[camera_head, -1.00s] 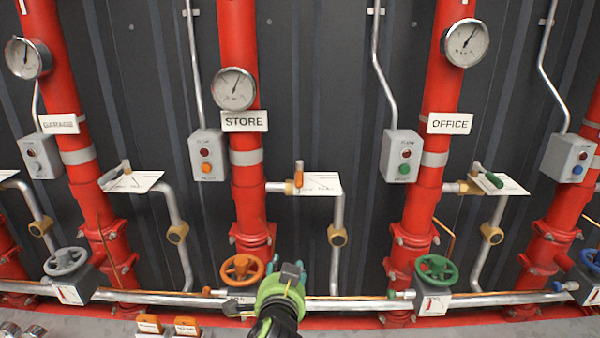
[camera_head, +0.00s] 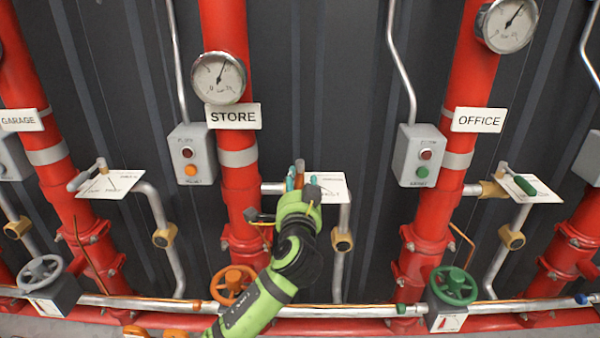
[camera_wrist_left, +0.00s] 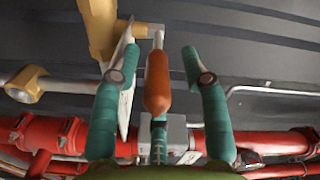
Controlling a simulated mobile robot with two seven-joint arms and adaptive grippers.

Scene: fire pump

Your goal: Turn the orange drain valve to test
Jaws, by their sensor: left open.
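The orange drain valve handle (camera_wrist_left: 158,80) shows in the left wrist view, hanging from a thin metal stem beside its white position plate (camera_wrist_left: 124,95). In the head view a small part of the orange handle (camera_head: 299,167) shows at the STORE riser, mostly hidden behind my gripper. My left gripper (camera_wrist_left: 158,75) is open, with one teal finger on each side of the handle and a visible gap on both sides. In the head view my left gripper (camera_head: 294,178) reaches up to the handle, in front of the white plate (camera_head: 328,186). My right gripper is not in view.
An orange handwheel (camera_head: 233,284) sits low on the STORE riser, left of my arm. A grey control box (camera_head: 193,154) with red and orange buttons is above left. The OFFICE riser has a green-handled valve (camera_head: 523,184) and a green handwheel (camera_head: 453,285). A drain pipe (camera_head: 338,260) runs down right of my arm.

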